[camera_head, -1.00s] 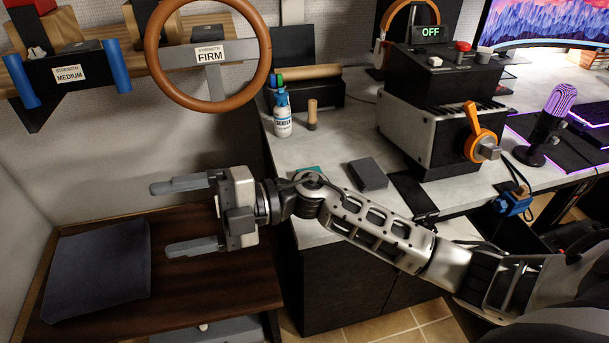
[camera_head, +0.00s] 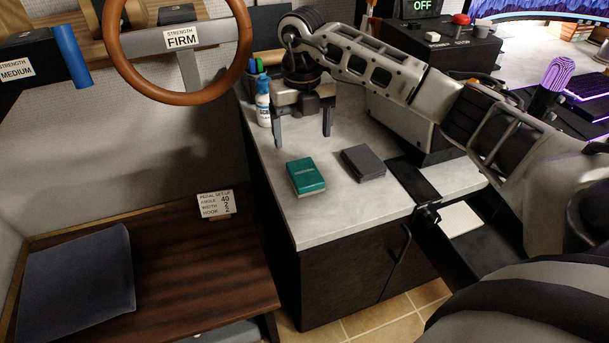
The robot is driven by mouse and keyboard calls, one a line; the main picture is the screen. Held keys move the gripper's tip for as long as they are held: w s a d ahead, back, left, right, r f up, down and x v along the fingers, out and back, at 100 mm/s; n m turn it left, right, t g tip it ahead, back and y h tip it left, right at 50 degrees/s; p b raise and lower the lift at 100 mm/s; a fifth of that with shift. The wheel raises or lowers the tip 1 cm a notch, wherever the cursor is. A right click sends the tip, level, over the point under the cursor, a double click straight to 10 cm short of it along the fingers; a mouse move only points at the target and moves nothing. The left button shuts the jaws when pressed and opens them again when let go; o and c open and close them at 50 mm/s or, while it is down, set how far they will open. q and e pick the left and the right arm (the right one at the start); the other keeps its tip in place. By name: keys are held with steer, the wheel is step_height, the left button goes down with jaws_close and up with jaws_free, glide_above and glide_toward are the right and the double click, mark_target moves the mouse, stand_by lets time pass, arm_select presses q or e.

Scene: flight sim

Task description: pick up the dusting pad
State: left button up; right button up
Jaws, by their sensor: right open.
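A small dark grey block-like pad (camera_head: 363,162) lies flat on the grey counter; it could be the dusting pad, but I cannot read any label on it. A teal box or pack (camera_head: 306,177) with small lettering lies to its left. My right gripper (camera_head: 302,134) is open and empty, its fingers pointing down over the back of the counter, behind the teal box and apart from both items. My left gripper is not in view.
A blue-and-white spray bottle (camera_head: 263,103) stands just left of my right gripper. A black-and-white machine (camera_head: 400,125) is partly hidden behind my right arm. A lower wooden table (camera_head: 190,260) holds a dark sheet (camera_head: 78,283) and a label card (camera_head: 217,204). The counter front is clear.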

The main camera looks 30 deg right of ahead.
mark_target(302, 166)
steer(key=f, duration=0.8)
steer(key=shift+s+a+f, duration=0.15)
steer(key=shift+a, duration=0.05)
steer(key=c, duration=1.1)
